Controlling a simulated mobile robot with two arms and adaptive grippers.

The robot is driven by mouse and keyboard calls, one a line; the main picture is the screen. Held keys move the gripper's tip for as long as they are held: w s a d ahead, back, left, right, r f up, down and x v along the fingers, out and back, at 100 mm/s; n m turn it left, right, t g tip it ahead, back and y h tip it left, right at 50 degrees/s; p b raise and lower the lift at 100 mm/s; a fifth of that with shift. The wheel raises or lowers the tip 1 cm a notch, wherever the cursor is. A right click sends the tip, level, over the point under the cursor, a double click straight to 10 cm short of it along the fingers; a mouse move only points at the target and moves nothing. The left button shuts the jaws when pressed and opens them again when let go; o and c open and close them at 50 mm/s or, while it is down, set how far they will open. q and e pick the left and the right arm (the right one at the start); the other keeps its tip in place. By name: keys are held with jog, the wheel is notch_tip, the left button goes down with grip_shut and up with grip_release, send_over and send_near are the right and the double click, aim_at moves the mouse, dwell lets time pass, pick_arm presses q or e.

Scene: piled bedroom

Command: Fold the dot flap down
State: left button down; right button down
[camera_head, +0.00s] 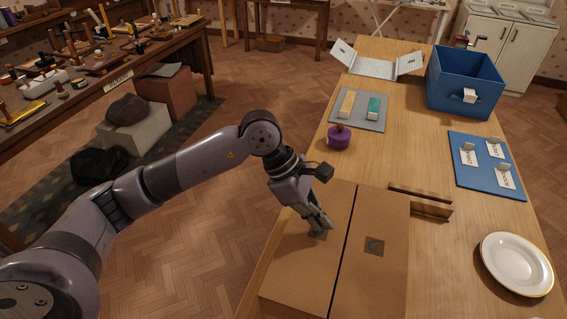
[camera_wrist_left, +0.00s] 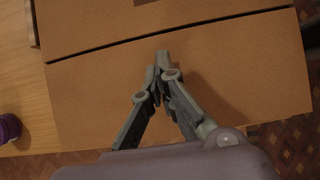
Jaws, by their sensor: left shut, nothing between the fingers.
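A cardboard box (camera_head: 394,285) stands at the near end of the wooden table. Its two top flaps lie about flat, with a narrow dark seam between them. The right flap (camera_head: 390,215) bears a dark square patch with a round mark (camera_head: 374,246). The left flap (camera_head: 300,262) shows no mark; part of it is hidden by my gripper. My left gripper (camera_head: 321,228) is shut and empty, its tips at or just above the left flap. In the left wrist view the shut fingertips (camera_wrist_left: 162,62) point at this flap (camera_wrist_left: 235,70), close to the seam. My right gripper is not in view.
A purple pot (camera_head: 339,138), a grey mat (camera_head: 345,119), a blue board (camera_head: 471,180), a blue bin (camera_head: 465,75) and a white plate (camera_head: 515,264) are on the table. The table's middle is clear.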

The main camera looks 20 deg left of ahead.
pick_arm(q)
notch_tip(320, 180, up, 7)
jog(key=p, duration=0.3)
dwell(0.6)
